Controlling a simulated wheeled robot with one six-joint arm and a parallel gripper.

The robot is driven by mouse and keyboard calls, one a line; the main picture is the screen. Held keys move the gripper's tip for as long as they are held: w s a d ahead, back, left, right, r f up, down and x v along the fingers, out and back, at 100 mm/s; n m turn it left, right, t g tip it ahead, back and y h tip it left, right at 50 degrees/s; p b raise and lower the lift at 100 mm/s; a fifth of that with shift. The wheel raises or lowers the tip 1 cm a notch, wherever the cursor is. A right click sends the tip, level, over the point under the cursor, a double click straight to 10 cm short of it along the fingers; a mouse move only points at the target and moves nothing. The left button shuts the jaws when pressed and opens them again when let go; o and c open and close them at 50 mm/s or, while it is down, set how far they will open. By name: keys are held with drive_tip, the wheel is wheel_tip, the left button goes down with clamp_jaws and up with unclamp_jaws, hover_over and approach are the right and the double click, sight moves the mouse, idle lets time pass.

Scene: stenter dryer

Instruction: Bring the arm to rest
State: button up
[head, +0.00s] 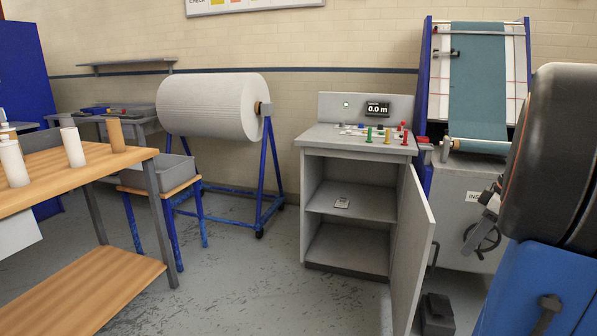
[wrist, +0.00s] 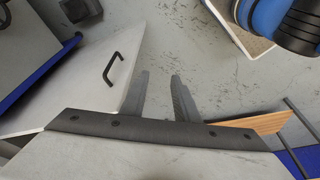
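My gripper (wrist: 160,98) shows in the wrist view with its two grey fingers apart and bare floor between and beyond them. Nothing is held between the fingers. In the head view a large dark rounded link of my arm (head: 556,150) fills the right edge, above a blue part of mine. I cannot clearly make out the gripper's fingers in the head view. The grey cabinet (head: 357,150) stands in the middle of the head view with its door (head: 415,245) swung open. A pale door panel with a black handle (wrist: 113,68) lies left of the fingers in the wrist view.
A wooden table (head: 75,178) with spools stands at the left. A white fabric roll (head: 208,105) on a blue stand is behind. The machine with teal cloth (head: 478,85) and a handwheel (head: 483,240) stands at the right. Open floor (head: 235,280) lies before the cabinet.

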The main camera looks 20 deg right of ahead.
drive_tip(key=w+a+m+h, duration=0.1)
drive_tip(key=a, duration=1)
drive_tip(key=s+a+f+m+t, duration=0.1)
drive_tip(key=s+a+f+m, duration=0.1)
drive_tip(key=a, duration=0.8)
drive_tip(key=s+a+f+m+t+h, duration=0.1)
drive_tip(key=s+a+f+m, duration=0.2)
drive_tip(key=s+a, duration=0.4)
drive_tip(key=a+f, duration=0.1)
drive_tip(key=a, duration=0.2)
drive_tip(key=shift+f, duration=0.3)
drive_tip(key=shift+s, duration=0.1)
